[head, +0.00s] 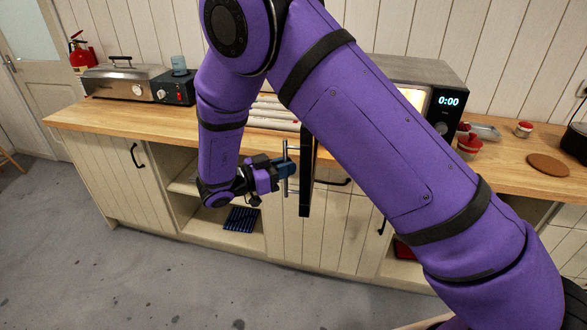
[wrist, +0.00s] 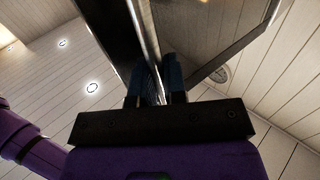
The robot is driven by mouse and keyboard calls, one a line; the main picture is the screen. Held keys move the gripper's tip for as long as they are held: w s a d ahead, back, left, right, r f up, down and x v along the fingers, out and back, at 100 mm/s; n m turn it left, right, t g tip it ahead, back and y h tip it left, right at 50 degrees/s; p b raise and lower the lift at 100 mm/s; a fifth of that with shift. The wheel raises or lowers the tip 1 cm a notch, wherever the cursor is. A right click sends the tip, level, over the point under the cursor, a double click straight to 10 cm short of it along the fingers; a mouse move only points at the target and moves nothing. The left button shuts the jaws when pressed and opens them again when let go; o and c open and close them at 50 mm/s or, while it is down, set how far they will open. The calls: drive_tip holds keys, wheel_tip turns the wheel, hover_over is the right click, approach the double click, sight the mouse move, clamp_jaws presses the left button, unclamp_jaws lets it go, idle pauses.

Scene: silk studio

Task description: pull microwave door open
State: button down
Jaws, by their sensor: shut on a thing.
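The microwave (head: 432,72) stands on the counter, partly hidden behind my arm. Its display reads 0:00 and a lit interior shows beside the panel. Its door (head: 305,185) stands open, swung out past the counter's front edge and seen nearly edge-on. A grey upright bar handle (head: 285,185) runs along the door's side. My gripper (head: 287,168) is shut on this handle, coming from the left. In the wrist view, the blue-grey fingers (wrist: 161,82) reach up close together at the handle, with the door's glass (wrist: 195,30) behind them; their contact is dark.
A toaster-like appliance (head: 122,80) and a black box with red switches (head: 174,90) stand at the counter's left. Red-lidded jars (head: 469,146) and a brown round mat (head: 548,165) lie at right. Open shelves (head: 190,205) are below. The floor (head: 110,270) in front is clear.

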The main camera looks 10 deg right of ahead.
drive_tip(key=shift+w+a+g, duration=0.4)
drive_tip(key=shift+a, duration=0.35)
drive_tip(key=c, duration=1.2)
unclamp_jaws()
drive_tip(key=shift+m, duration=0.3)
drive_tip(key=v, duration=1)
drive_tip(key=shift+a, duration=0.35)
drive_tip(key=shift+s+f, duration=0.1)
drive_tip(key=shift+f, duration=0.05)
